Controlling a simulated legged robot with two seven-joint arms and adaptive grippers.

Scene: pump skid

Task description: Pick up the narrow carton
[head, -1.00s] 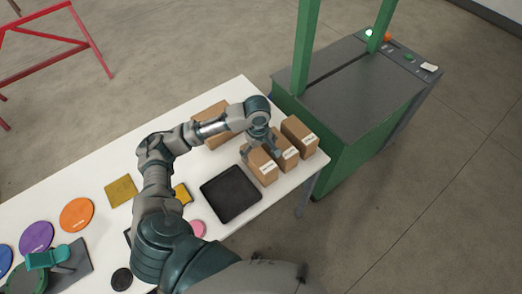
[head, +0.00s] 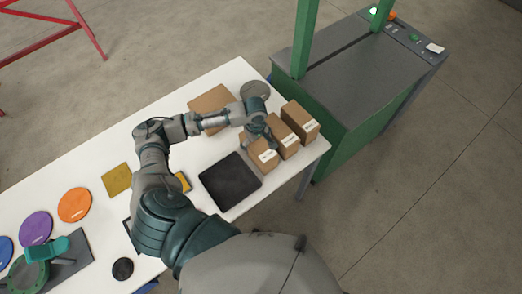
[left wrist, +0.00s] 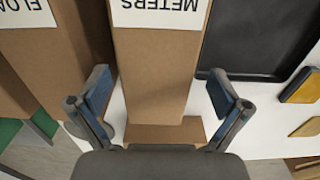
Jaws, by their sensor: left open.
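Three brown cartons with white labels stand in a row at the right end of the white table. The carton nearest the black tray (head: 264,157) is labelled METERS, and in the left wrist view this carton (left wrist: 158,70) looks slim. I take it as the narrow carton, though the head view shows little difference in width. My left gripper (head: 256,133) is just behind it, pointing down. In the left wrist view my left gripper (left wrist: 157,103) is open, with a blue-padded finger on each side of the METERS carton; contact is not visible. My right gripper is not in view.
The middle carton (head: 283,139) and the far carton (head: 300,121) stand close on the right. The black tray (head: 229,182) lies to the left. A flat brown box (head: 212,101) and a grey disc (head: 255,90) lie behind. A green machine (head: 350,80) stands beyond the table.

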